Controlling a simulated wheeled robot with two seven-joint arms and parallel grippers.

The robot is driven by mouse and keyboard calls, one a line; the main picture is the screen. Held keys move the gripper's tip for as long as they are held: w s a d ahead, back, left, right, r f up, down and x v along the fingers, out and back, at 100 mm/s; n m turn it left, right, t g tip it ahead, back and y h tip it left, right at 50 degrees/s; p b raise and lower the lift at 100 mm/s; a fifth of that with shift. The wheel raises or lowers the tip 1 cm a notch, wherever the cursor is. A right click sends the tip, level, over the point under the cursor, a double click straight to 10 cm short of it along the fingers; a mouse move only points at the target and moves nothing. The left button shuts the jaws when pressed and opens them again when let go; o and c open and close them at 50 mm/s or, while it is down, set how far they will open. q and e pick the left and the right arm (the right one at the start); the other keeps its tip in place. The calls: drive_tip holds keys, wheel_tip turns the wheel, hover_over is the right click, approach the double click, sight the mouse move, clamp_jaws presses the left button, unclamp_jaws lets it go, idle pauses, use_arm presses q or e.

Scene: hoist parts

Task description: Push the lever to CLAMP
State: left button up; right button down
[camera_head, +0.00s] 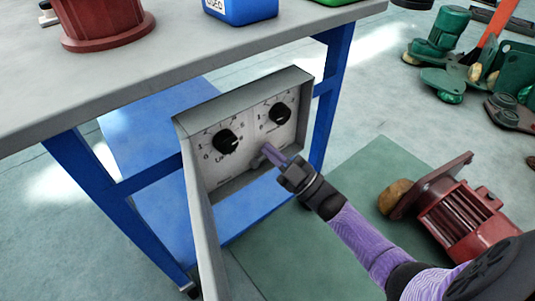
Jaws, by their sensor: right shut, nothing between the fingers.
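A grey control box (185,130) with its door (205,235) swung open stands at the front of the workbench. Its panel has two black knobs, a left knob (226,141) and a right knob (280,112), each with a numbered dial. A small grey lever (257,161) shows below and between the knobs, partly hidden by my right gripper. My right gripper (271,153) is shut and empty, its tips at the lever; I cannot tell whether they touch. The CLAMP marking is not readable. My left gripper is not in view.
The grey workbench (150,85) with blue legs is above and behind the box. A red flanged part (100,22) and a blue bin (240,8) stand on it. A red motor (465,215) lies on the floor at right, and green parts (440,40) stand at upper right.

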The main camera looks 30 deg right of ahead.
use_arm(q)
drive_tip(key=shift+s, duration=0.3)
use_arm(e)
drive_tip(key=shift+d+f+m+t+h, duration=0.15)
drive_tip(key=shift+m+t+h, duration=0.3)
drive_tip(key=shift+m, duration=0.45)
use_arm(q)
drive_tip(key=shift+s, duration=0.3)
use_arm(e)
drive_tip(key=shift+d, duration=0.1)
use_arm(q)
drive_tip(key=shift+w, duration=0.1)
